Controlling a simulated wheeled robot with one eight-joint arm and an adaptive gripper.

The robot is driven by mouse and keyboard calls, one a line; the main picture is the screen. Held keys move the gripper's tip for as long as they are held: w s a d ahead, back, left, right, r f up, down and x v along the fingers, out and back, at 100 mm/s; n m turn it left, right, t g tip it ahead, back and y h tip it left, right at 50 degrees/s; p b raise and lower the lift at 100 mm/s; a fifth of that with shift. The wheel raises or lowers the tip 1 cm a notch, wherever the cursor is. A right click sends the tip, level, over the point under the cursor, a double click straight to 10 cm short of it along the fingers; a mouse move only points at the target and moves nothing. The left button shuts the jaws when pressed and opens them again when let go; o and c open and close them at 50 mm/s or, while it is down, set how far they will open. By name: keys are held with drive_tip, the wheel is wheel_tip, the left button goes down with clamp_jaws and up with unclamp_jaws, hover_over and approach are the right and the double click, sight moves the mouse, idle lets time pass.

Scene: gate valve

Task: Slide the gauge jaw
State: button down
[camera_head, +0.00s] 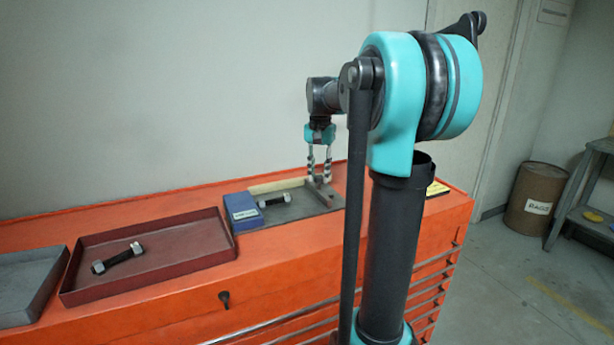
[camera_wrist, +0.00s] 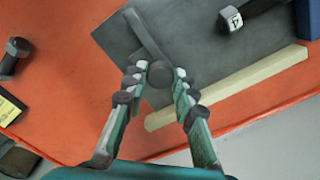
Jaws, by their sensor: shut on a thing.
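The gauge has a grey plate (camera_head: 283,215) on the orange cabinet, with a blue block (camera_head: 241,213) at its left end and a pale strip (camera_head: 275,186) along its back. The gauge jaw (camera_head: 322,194) is a dark bar across the plate's right part. In the wrist view the jaw (camera_wrist: 148,37) ends in a round knob (camera_wrist: 160,74). My gripper (camera_wrist: 161,78) is shut on this knob, one finger on each side; it also shows in the head view (camera_head: 318,181). A bolt (camera_head: 274,201) with pale ends lies on the plate, between block and jaw, apart from the jaw.
A red tray (camera_head: 180,263) left of the gauge holds another bolt (camera_head: 118,258). A grey tray (camera_head: 28,304) stands farther left. In the wrist view a dark bolt (camera_wrist: 14,55) and a yellow card (camera_wrist: 9,108) lie on the jaw's other side. The wall is close behind the cabinet.

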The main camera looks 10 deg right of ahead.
sight(321, 177)
drive_tip(key=shift+w+d, duration=0.1)
drive_tip(key=shift+d, duration=0.15)
drive_tip(key=c, duration=1.2)
unclamp_jaws()
wheel_tip(321, 177, up, 12)
